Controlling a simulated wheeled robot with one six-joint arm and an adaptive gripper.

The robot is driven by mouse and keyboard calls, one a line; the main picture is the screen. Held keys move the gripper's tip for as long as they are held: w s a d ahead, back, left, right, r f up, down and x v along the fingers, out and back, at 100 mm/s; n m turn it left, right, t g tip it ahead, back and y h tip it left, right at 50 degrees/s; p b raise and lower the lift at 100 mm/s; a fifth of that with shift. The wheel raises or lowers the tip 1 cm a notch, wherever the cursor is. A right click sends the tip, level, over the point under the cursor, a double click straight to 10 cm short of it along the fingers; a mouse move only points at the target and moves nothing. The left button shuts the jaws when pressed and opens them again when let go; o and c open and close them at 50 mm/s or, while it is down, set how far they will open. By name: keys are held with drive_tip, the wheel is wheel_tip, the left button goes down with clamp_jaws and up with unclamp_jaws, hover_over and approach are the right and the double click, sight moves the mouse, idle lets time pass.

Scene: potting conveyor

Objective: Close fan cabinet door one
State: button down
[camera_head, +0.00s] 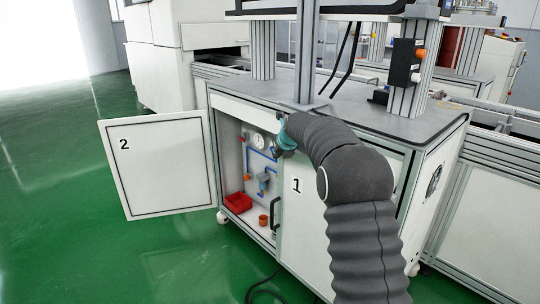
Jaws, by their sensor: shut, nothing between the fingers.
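Fan cabinet door one (297,205), a white panel marked "1", stands at the right half of the cabinet front, partly hidden behind my arm. I cannot tell whether it is flush with the frame. A dark handle (275,212) shows near its left edge. My gripper (284,137), with dark and teal parts, is shut and empty at the upper left of door one, near the opening's top. Its fingertips are small and partly hidden, and I cannot tell whether they touch the door. Door two (160,165), marked "2", is swung wide open to the left.
The open left half of the cabinet shows a gauge (258,140), blue tubing, a red bin (238,202) and an orange cup (263,220). The grey worktop (385,120) with metal posts is above. Green floor (150,260) is clear at left; a black cable (265,285) lies in front.

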drive_tip(key=shift+w+d, duration=0.1)
drive_tip(key=shift+d, duration=0.15)
